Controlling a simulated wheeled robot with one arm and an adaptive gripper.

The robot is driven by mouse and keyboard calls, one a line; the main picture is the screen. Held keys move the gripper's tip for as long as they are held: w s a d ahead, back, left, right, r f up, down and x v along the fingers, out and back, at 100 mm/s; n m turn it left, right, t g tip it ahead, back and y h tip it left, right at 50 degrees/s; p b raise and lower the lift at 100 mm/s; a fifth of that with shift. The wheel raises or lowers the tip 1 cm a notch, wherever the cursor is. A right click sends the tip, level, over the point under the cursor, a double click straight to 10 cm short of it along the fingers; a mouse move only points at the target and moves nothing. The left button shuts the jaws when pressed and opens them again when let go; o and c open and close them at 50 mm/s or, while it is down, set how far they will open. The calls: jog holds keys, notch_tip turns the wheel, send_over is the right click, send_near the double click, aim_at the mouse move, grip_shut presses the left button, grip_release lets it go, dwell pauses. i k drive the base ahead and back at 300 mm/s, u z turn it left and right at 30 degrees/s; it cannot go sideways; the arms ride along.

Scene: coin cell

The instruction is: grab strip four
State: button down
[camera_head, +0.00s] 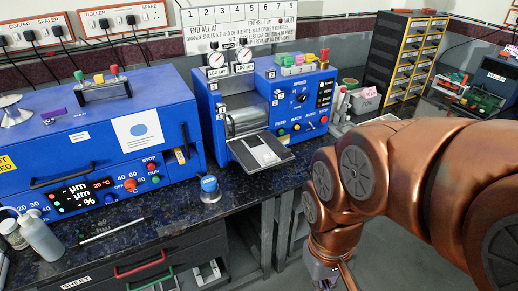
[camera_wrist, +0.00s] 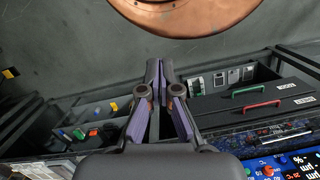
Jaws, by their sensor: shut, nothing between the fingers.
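I cannot make out a strip marked four in either view. The blue roller machine (camera_head: 268,100) stands on the dark bench and has two dial gauges on top. A pale plate (camera_head: 266,152) with a small dark patch lies on its front tray. My gripper (camera_wrist: 161,68) is shut and empty in the wrist view, with purple inner pads. In the head view its wrist end hangs at the bottom, right of the bench front and well away from the tray. Its fingertips are not clearly visible there.
A board numbered 1 to 8 (camera_head: 240,22) hangs behind. A larger blue machine (camera_head: 95,140) stands left. A blue-topped knob (camera_head: 210,188), a bottle (camera_head: 40,236) and a pen-like rod (camera_head: 112,230) are on the bench. Drawers with red (camera_wrist: 258,109) and green handles are below. A drawer cabinet (camera_head: 405,55) stands right.

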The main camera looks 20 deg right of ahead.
aim_at(261, 152)
jog(key=u, duration=3.3)
jog(key=k, duration=2.45)
jog(key=z, duration=0.9)
jog(key=i, duration=0.5)
jog(key=z, duration=0.05)
